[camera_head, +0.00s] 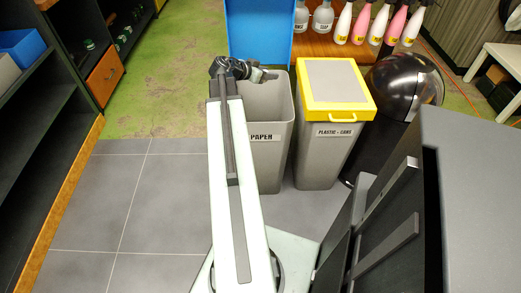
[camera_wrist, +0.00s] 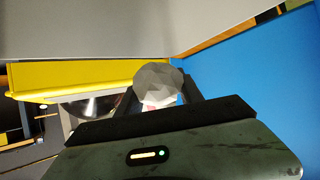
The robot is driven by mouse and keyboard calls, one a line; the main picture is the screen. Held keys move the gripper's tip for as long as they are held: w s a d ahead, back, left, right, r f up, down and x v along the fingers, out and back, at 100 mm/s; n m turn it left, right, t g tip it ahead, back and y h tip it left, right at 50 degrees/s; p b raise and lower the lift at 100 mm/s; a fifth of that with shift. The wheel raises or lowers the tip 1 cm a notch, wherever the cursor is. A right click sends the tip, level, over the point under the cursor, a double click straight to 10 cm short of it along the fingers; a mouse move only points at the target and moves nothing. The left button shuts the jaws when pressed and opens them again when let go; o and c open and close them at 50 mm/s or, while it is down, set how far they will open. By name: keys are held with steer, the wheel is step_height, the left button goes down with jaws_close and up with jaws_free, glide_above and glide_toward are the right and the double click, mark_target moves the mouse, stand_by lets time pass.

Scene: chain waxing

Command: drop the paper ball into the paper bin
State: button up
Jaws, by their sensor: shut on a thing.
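The paper bin (camera_head: 270,165) is a tall grey bin labelled PAPER, with its blue lid (camera_head: 258,32) standing open at the back. My gripper (camera_head: 268,76) is at the top of this bin, over the far part of its opening and in front of the lid. In the wrist view, a pale grey, faceted paper ball (camera_wrist: 158,80) sits between the dark fingers, and my gripper is shut on it. The blue lid fills the right of that view. The ball cannot be made out in the head view. My arm hides the left part of the bin.
A grey bin with a yellow-framed lid (camera_head: 337,85), labelled PLASTIC - CANS, stands closed just right of the paper bin. A black round-topped bin (camera_head: 405,85) is farther right. Bottles (camera_head: 362,25) stand on a wooden shelf behind. A dark cabinet (camera_head: 475,170) is at the right. Tiled floor (camera_head: 150,205) is clear at left.

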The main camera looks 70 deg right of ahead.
steer(key=shift+f, duration=0.55)
steer(key=o, duration=1.4)
steer(key=p+v, duration=0.3)
steer(key=v, duration=0.5)
steer(key=shift+w, duration=0.1)
